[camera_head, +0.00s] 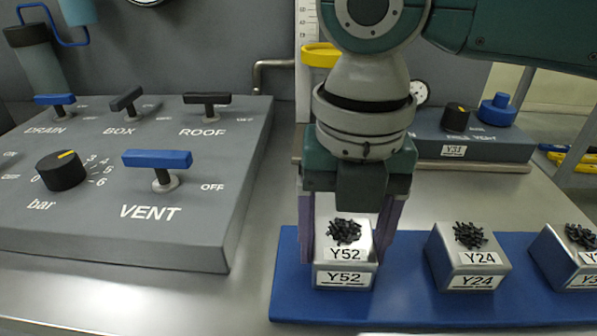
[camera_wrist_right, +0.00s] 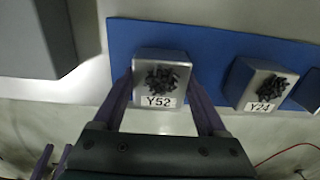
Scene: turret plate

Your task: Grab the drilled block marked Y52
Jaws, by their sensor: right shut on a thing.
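The block marked Y52 (camera_head: 345,278) is a silver metal block with white labels on its top and front and a cluster of small black pieces on top. It is at the left end of a blue mat (camera_head: 400,310). My right gripper (camera_head: 346,250) points down over it, shut on it, with one purple finger on each side. In the right wrist view the block (camera_wrist_right: 160,66) also sits between the two fingers (camera_wrist_right: 163,98). I cannot tell any gap between the block and the mat.
A matching block marked Y24 (camera_head: 470,262) stands to the right on the mat, and another block (camera_head: 566,262) is beyond it. A grey panel (camera_head: 225,215) with handles and a knob lies left. A smaller grey panel (camera_head: 480,148) is behind.

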